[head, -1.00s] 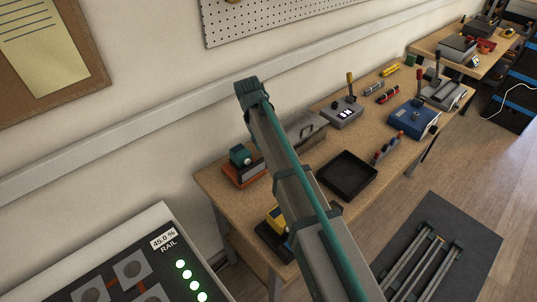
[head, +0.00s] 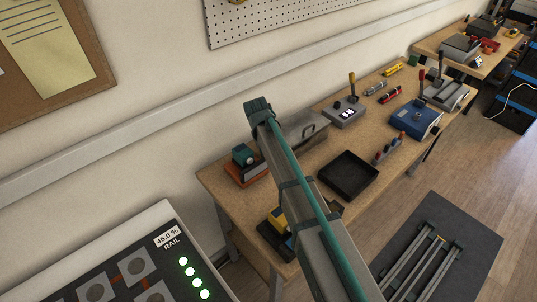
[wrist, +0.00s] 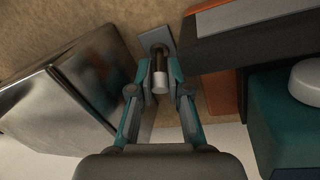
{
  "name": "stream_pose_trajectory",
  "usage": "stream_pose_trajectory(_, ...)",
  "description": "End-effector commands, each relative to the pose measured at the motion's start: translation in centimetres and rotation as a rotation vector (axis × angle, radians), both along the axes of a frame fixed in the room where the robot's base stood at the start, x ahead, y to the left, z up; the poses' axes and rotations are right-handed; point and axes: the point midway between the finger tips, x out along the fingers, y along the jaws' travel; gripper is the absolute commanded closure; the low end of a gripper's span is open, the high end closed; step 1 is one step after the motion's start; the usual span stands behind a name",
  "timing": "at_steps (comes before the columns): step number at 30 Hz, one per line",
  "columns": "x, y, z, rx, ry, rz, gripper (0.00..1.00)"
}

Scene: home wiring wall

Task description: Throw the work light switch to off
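In the wrist view a small lever (wrist: 160,80), dark in its stem with a pale metal cylinder at its end, stands on a grey plate (wrist: 157,41) on the tan bench top. I take this for the work light switch, though no label shows. My gripper (wrist: 160,78) has its two teal-and-grey fingers drawn in, one on each side of the lever, with little or no gap. In the head view my arm covers this spot, so gripper and switch are hidden there.
A grey metal box (head: 306,130) stands close on one side of the switch; an orange-based teal device (head: 245,165) is on the other. A black tray (head: 347,176), a grey lever box (head: 344,112) and a blue lever box (head: 414,118) share the bench.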

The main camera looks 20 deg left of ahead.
Motion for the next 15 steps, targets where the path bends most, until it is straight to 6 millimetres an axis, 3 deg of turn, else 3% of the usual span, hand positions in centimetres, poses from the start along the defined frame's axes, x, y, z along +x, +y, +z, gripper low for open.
stream_pose_trajectory(8,-0.2,-0.2,-0.1,0.016,-0.008,0.0,1.0)
stream_pose_trajectory(15,-0.8,-1.0,-0.3,0.173,-0.104,-0.001,1.0)
